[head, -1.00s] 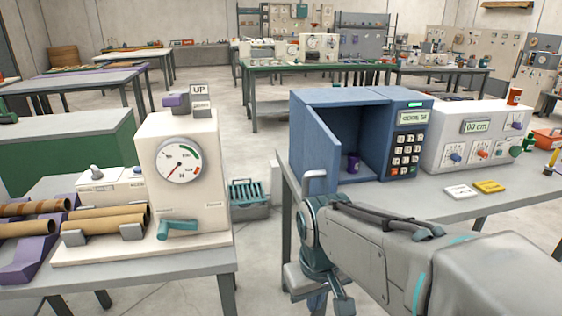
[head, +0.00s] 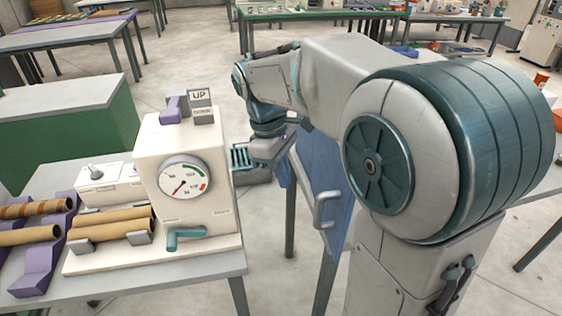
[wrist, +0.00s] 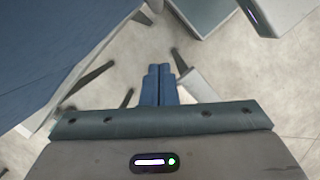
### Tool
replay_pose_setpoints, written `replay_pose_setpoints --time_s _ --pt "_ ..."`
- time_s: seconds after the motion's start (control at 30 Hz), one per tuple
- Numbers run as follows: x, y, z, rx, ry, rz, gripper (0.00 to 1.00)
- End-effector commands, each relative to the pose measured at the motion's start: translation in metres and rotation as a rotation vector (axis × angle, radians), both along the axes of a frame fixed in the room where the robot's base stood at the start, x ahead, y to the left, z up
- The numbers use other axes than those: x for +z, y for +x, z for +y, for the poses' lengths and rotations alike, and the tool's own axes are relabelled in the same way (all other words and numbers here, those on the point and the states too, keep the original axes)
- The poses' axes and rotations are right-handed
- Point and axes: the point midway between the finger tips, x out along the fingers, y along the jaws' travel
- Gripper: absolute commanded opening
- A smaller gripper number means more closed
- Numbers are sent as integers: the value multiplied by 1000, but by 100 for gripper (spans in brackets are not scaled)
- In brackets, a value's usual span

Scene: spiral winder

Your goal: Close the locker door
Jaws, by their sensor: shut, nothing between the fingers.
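The blue locker door (head: 328,180) stands open in the head view, its grey bar handle (head: 324,208) showing. The rest of the locker is hidden behind my arm. My gripper (head: 284,172) is at the left side of the door in the head view, pointing down; whether it touches the door I cannot tell. In the wrist view my gripper's blue fingers (wrist: 159,84) are together with nothing between them. A large blue surface (wrist: 50,55), likely part of the locker, fills the upper left there.
A table with a cream gauge machine (head: 185,165) stands at the left, close to my gripper. The floor between the left table and the door is open.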

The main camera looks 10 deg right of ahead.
Motion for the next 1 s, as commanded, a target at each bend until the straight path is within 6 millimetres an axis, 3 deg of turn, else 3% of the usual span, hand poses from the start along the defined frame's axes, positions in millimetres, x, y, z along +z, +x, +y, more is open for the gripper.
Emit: replay_pose_setpoints --time_s 0.23,0.5,1.0 --pt "-53 -9 -10 0 -1 5 0" --pt "-49 -30 -35 1 -1 -1 0" --pt "-50 -33 -39 6 0 -1 0"
